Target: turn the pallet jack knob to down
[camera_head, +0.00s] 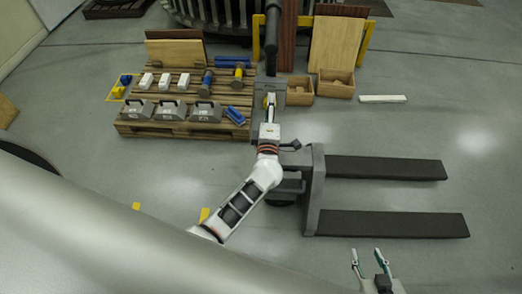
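The grey pallet jack (316,190) stands right of centre, its two dark forks (385,168) pointing right. A small dark part (291,145) sticks out at the left end of its body; I cannot tell whether it is the knob. A dark upright bar (272,40) rises at the top centre. My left arm reaches up from the lower middle, and its gripper (270,100) overlaps a grey part below that bar. Its fingertips are too small to tell open or shut, or touching or apart. My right gripper (367,258) is open and empty at the lower edge, below the near fork.
A wooden pallet (180,130) at upper left carries grey weights, white blocks and blue and yellow items. Two wooden boxes (335,84) and leaning boards (335,45) stand behind. A white bar (382,98) lies on the floor. The floor at right is clear.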

